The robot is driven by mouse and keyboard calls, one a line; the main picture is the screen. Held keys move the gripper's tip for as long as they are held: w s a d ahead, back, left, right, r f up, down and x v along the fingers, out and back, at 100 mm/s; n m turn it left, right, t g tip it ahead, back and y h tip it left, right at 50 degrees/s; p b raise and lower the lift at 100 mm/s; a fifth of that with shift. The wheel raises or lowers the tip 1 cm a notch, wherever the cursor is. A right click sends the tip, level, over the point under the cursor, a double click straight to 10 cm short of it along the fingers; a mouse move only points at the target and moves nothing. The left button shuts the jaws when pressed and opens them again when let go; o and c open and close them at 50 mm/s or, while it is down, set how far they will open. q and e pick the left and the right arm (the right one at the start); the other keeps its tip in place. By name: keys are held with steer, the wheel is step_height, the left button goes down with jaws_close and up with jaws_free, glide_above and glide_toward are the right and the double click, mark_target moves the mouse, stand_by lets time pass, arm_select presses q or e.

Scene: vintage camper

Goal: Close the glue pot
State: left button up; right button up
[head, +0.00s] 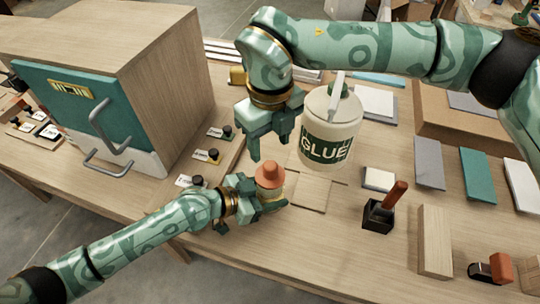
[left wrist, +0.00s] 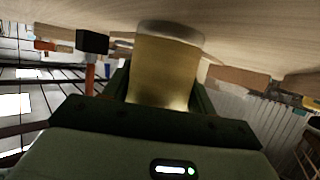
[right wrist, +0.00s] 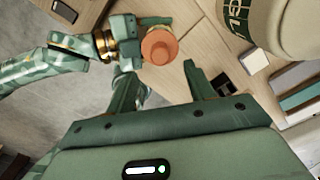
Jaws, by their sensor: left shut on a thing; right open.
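The glue pot (head: 268,190) is a small amber jar with an orange stepped cap (head: 270,173) on top. My right gripper (head: 268,148) is open and empty, pointing down just above the cap. In the right wrist view the cap (right wrist: 159,46) shows from above, beyond the open fingers. Whether the cap is tight cannot be told.
A large white GLUE container (head: 330,125) stands just right of my right gripper. A wooden cabinet (head: 160,85) with a green drawer is at left. A dark block with a wooden handle (head: 379,214), a wood block (head: 434,240) and several coloured tiles lie to the right.

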steer(key=shift+r, duration=2.15)
arm_select(q)
steer(key=o, duration=1.4)
steer(key=shift+o, duration=0.2)
steer(key=v, duration=0.9)
steer(key=shift+s+a+f, duration=0.1)
steer(key=shift+a+f, duration=0.05)
arm_select(e)
step_height(320, 180, down, 2)
steer(key=shift+f+b, duration=0.15)
steer(key=shift+b, duration=0.8)
steer(key=shift+w+f, duration=0.1)
steer(key=shift+f, duration=0.05)
arm_select(q)
steer(key=v, duration=0.7)
